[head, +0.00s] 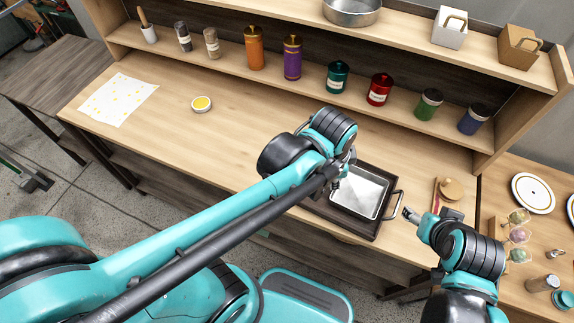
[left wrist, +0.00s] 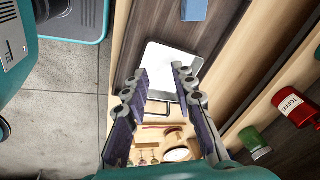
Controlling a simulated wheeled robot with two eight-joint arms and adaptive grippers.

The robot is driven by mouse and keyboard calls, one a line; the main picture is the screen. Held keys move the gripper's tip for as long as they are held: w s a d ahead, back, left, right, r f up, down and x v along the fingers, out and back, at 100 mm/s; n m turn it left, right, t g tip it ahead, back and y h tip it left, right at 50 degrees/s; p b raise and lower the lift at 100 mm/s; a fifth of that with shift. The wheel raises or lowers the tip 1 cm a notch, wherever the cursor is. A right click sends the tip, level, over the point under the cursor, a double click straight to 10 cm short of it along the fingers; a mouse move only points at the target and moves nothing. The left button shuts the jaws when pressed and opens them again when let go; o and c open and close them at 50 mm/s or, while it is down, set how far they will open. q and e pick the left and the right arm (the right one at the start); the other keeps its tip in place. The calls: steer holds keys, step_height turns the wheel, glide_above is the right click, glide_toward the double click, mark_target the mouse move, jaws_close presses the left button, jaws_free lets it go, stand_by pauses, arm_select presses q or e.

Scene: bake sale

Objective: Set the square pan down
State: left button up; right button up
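The square pan (head: 362,192) is shiny, silver and shallow. It rests flat in the right part of a dark wooden tray (head: 352,222) on the counter, and also shows in the left wrist view (left wrist: 172,62). My left gripper (left wrist: 161,70) is open, its two fingers apart over the pan with nothing visible between them. In the head view my left arm hides part of the tray and the gripper itself is hard to make out. My right gripper (head: 409,214) is beside the tray's right handle (head: 397,205); its fingers are too small to judge.
A blue item (left wrist: 194,9) lies beyond the pan in the wrist view. Shelf jars include a red canister (head: 379,89) and a green jar (head: 429,104). A round wooden item (head: 452,189) is right of the tray.

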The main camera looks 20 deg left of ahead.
arm_select(q)
steer(key=s+a+r+n+t, duration=0.1)
steer(key=s+a+n+t, duration=0.1)
steer(key=a+n, duration=0.4)
steer(key=s+a+r+n+t, duration=0.1)
steer(key=s+a+n+t, duration=0.1)
steer(key=a+n, duration=0.4)
steer(key=shift+a+r+t+y, duration=0.2)
steer(key=shift+r+t+y, duration=0.1)
steer(key=shift+y, duration=0.1)
